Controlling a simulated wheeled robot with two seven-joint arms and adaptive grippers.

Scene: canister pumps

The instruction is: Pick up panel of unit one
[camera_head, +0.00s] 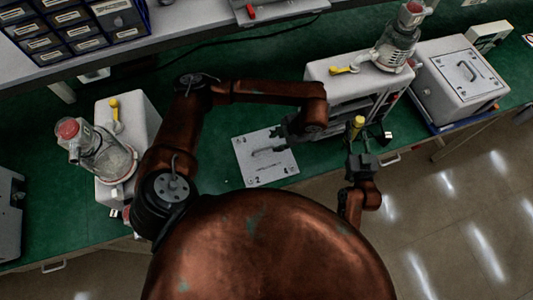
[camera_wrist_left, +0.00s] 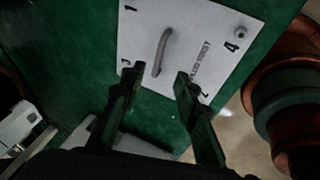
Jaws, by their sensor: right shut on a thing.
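A pale flat panel (camera_head: 262,169) with a bar handle and numbered corners lies on the green bench. It also shows in the left wrist view (camera_wrist_left: 222,50), with its grey handle (camera_wrist_left: 163,52). My left gripper (camera_head: 279,138) is over the panel's upper right part. In the left wrist view its fingers (camera_wrist_left: 157,74) are open and empty, apart, near the lower end of the handle. A white unit (camera_head: 345,73) with an open, dark front stands behind. My right gripper (camera_head: 363,146) is shut on a yellow-topped thing (camera_head: 358,122) in front of that unit; the rest of it is unclear.
A glass canister (camera_head: 397,48) stands on the open unit, beside a yellow lever (camera_head: 345,70). Another white unit (camera_head: 140,113) with a canister (camera_head: 105,155) is at left. A white box (camera_head: 455,85) with a handled top plate is at right. Drawers (camera_head: 75,30) stand at back left.

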